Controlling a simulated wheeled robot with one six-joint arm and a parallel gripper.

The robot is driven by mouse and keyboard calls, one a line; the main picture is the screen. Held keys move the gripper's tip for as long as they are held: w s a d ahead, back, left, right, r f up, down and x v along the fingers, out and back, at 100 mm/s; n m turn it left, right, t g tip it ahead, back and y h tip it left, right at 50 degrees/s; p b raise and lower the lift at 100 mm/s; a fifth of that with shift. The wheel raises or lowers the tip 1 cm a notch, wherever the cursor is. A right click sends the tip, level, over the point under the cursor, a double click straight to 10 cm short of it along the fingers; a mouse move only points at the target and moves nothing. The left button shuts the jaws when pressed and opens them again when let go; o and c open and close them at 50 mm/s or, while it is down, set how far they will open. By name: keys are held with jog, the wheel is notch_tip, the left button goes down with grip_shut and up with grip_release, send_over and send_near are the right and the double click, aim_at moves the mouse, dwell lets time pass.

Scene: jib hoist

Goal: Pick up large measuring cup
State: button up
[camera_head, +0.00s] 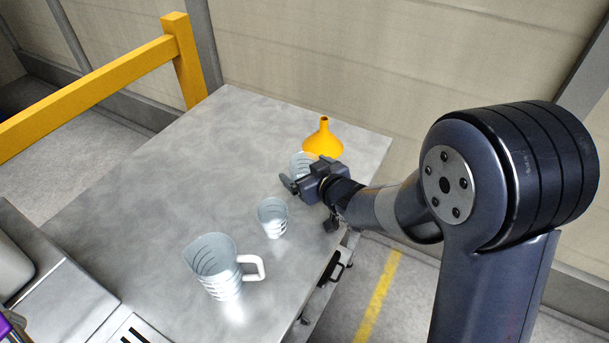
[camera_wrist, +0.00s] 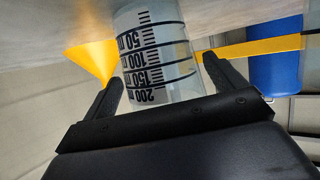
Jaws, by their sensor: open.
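Three measuring cups stand on the metal table. The biggest, a clear jug with a white handle (camera_head: 215,268), is at the near side in the head view. A small clear cup (camera_head: 272,217) stands beyond it. A third clear cup (camera_head: 299,162) is by the funnel, partly hidden by my gripper (camera_head: 302,184). In the wrist view this cup, marked up to 200 ml (camera_wrist: 155,60), shows between the two fingers of my open gripper (camera_wrist: 163,72). I cannot tell whether the fingers touch it.
A yellow rail (camera_head: 90,97) runs beyond the left edge. A blue object (camera_wrist: 275,75) shows in the wrist view.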

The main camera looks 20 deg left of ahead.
jog(key=shift+w+a+f, duration=0.2)
jog(key=shift+w+a, duration=0.1)
jog(key=shift+a, duration=0.05)
jog(key=shift+c, duration=0.5)
jog(key=c, duration=1)
jog(key=shift+o, duration=0.2)
jog(key=shift+r, duration=0.1)
